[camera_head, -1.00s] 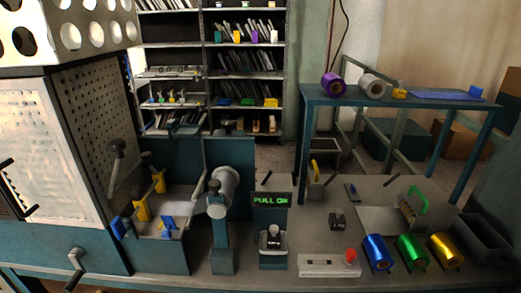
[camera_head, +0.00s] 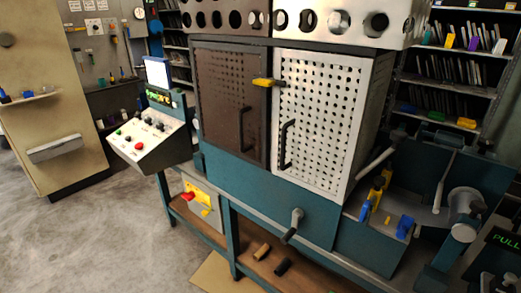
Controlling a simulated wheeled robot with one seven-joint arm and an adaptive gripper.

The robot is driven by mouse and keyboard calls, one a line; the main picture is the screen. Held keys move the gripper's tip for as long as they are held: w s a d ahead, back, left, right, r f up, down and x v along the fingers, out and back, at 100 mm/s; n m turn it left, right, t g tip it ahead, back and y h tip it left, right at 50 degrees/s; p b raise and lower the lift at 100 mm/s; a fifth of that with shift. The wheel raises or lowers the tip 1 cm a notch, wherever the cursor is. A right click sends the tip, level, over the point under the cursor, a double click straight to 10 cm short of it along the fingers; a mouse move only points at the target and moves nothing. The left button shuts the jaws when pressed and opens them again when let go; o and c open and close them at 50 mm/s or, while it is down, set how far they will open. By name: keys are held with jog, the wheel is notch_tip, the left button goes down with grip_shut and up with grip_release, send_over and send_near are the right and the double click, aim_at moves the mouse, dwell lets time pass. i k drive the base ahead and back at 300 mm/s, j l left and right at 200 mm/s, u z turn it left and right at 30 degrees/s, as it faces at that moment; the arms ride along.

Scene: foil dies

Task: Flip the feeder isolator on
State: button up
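A grey box with a yellow plate and a red handle, which looks like the feeder isolator (camera_head: 202,200), is mounted low under the left end of the bench. Its red handle (camera_head: 188,197) sticks out towards the left and looks roughly level. It is too small to read any on or off marking. My gripper is not in view.
A sloped control console (camera_head: 148,140) with a red button and a lit screen stands above the isolator. The press cabinet (camera_head: 280,110) has two perforated doors. A crank handle (camera_head: 293,225) sticks out below them. Open grey floor (camera_head: 110,225) lies to the left.

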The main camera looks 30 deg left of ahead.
aim_at(189, 196)
jog(key=u, duration=1.65)
jog(key=i+j+z, duration=0.1)
jog(key=i+j, duration=0.7)
jog(key=i, duration=0.15)
jog(key=i+j+z, duration=0.1)
jog(key=i+j, duration=0.75)
jog(key=i, duration=0.1)
